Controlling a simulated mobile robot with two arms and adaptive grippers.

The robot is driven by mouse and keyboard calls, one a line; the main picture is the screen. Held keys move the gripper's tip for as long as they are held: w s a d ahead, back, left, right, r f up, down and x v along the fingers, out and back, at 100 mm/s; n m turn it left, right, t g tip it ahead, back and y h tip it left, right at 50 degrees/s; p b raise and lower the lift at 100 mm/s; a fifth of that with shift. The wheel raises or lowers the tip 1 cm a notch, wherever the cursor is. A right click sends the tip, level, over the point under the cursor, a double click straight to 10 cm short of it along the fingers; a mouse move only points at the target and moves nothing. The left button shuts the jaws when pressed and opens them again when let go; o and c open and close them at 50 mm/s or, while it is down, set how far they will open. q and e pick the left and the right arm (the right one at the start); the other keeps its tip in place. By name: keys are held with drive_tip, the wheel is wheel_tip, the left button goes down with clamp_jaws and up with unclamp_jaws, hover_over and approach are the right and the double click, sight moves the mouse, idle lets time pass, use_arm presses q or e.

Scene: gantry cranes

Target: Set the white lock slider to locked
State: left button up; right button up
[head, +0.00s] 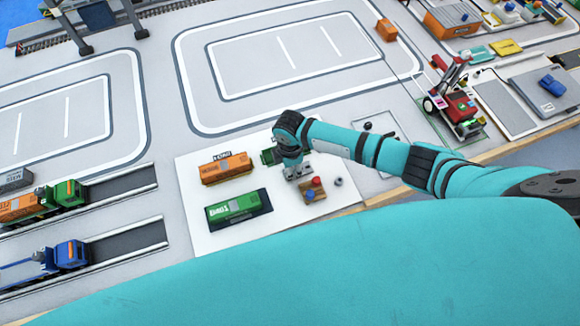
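My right arm reaches in from the right edge over a white board (245,165) near the table's front. Its gripper (298,174) points down just behind a small brown block (312,194) with a red knob and a blue knob. The fingers are too small to tell whether they are open or shut. I cannot make out the white lock slider; it may be hidden by the gripper or blend into the white board. A small grey round part (338,181) sits to the right of the brown block. My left gripper is not in view.
An orange container (226,168) and a green container (238,208) lie on the board, left of the gripper. Another green piece (268,156) is partly hidden by my wrist. A red vehicle (455,105) stands at the right. Toy trucks (65,195) stand at the left.

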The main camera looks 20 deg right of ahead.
sight(304, 168)
clamp_jaws()
drive_tip(key=d, duration=0.4)
drive_tip(key=shift+w+d+p, duration=0.15)
drive_tip(key=shift+d+p, duration=0.15)
drive_tip(key=shift+p, duration=0.1)
drive_tip(key=shift+o, duration=2.4)
unclamp_jaws()
drive_tip(key=shift+r, duration=0.4)
wheel_tip(304, 168, up, 11)
drive_tip(key=shift+r, duration=0.15)
